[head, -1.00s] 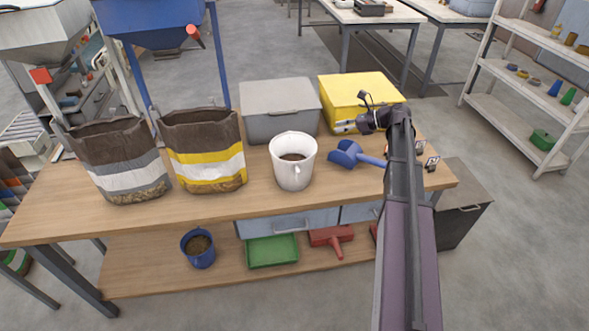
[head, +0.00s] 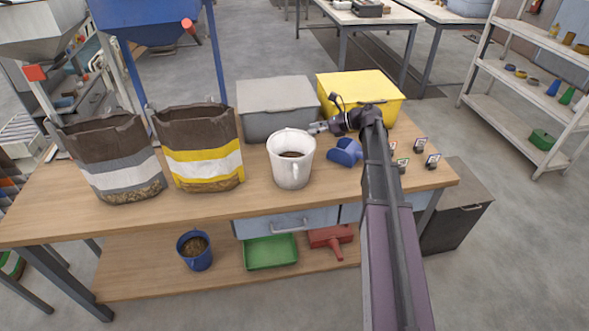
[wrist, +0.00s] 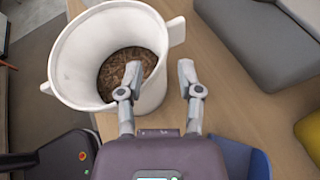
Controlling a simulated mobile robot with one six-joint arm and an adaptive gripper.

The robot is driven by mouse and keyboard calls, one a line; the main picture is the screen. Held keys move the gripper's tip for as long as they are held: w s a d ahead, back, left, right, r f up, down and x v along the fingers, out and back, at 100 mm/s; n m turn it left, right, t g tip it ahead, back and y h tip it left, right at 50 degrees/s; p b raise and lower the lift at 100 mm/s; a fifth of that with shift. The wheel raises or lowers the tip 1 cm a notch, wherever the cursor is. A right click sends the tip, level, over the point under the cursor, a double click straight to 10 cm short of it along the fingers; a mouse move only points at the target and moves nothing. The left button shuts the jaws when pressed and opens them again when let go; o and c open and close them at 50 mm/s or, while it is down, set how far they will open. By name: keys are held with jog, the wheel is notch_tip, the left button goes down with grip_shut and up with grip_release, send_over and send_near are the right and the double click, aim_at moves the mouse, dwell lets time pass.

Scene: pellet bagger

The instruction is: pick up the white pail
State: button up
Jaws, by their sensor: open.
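The white pail (head: 291,172) stands upright on the wooden bench and holds brown pellets. It also shows in the wrist view (wrist: 75,60), where I look down into it, with a spout-like lip at its right rim. My gripper (head: 317,128) is open and empty, just right of and behind the pail's rim in the head view. In the wrist view my gripper (wrist: 160,78) has its left finger over the pail's opening and its right finger outside the near right wall. Whether the fingers are below the rim or touch it, I cannot tell.
A grey bin (head: 275,110) and a yellow bin (head: 375,92) stand behind. A blue scoop (head: 344,153) lies right of the pail, partly behind my arm. Two open bags, one grey-banded (head: 118,165) and one yellow-banded (head: 205,160), stand left. The bench front by the pail is clear.

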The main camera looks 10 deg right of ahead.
aim_at(299, 132)
jog(key=shift+b+x, duration=1.05)
jog(key=shift+x, duration=1.75)
grip_shut()
